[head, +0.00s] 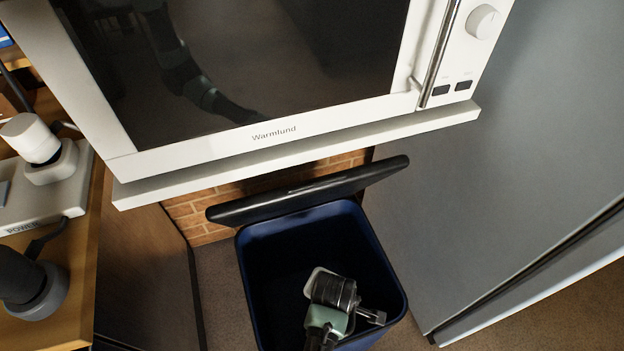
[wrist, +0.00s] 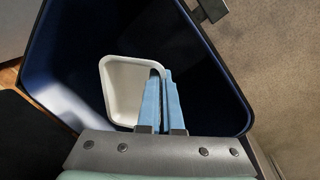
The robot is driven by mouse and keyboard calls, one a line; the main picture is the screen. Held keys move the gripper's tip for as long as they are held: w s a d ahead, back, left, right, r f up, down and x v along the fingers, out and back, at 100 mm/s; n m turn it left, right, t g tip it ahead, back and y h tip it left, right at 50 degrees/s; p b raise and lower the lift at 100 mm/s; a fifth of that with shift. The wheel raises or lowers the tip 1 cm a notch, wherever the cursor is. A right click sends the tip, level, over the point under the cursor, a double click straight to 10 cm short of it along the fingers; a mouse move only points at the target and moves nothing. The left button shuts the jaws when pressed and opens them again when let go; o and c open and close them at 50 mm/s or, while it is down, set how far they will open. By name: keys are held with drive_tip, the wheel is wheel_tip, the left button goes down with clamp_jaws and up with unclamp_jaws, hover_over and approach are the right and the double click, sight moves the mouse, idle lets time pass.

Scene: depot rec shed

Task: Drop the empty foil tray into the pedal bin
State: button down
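The pedal bin (head: 262,290) is dark blue, and its black lid (head: 305,190) stands open at the back. The foil tray (wrist: 122,85) is pale and empty in the wrist view. It hangs inside the outline of the bin's opening; its exact height is hard to tell. My gripper (wrist: 161,76) has its two blue fingers close together on the tray's right-hand wall, one finger inside the tray and one outside. In the head view my gripper's body is over the bin and covers most of the tray, leaving a pale rim (head: 311,284) showing.
A white Warmlund oven (head: 275,143) overhangs close behind the lid. A grey cabinet (head: 490,170) stands to the right of the bin. At left, a wooden counter (head: 75,255) carries a power strip (head: 45,205). Bare floor (head: 218,290) shows left of the bin.

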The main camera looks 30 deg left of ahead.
drive_tip(key=shift+f+b, duration=0.35)
drive_tip(key=shift+f, duration=0.35)
drive_tip(key=c, duration=1)
unclamp_jaws()
drive_tip(key=shift+r, duration=0.1)
wheel_tip(320, 180, up, 13)
drive_tip(key=s+p, duration=0.2)
drive_tip(key=p, duration=0.3)
drive_tip(key=shift+d, duration=0.1)
